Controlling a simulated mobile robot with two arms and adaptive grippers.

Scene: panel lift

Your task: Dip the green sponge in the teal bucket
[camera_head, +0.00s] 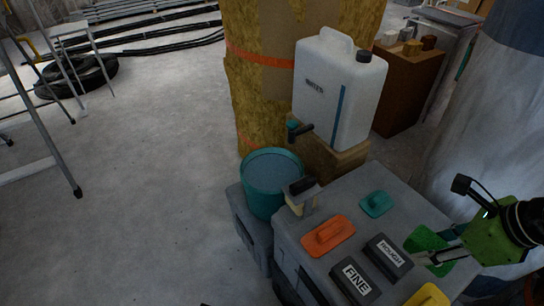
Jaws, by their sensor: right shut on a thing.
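The teal bucket (272,190) stands beside the grey work top, below the tap of a white water container, and seems to hold water. The green sponge (427,239) is at the right part of the grey work top, partly hidden by my gripper. My right gripper (433,256) comes in from the right with its fingers at the green sponge, shut on it. It looks low, close to the top; I cannot tell whether the sponge touches the surface. My left gripper is not in view.
The grey work top (335,195) carries an orange float (328,235), a teal float (376,203), a yellow piece (428,296) and blocks marked FINE (351,284) and ROUGH (389,258). A handled tool (301,197) stands near the bucket. The white container (338,88) stands behind.

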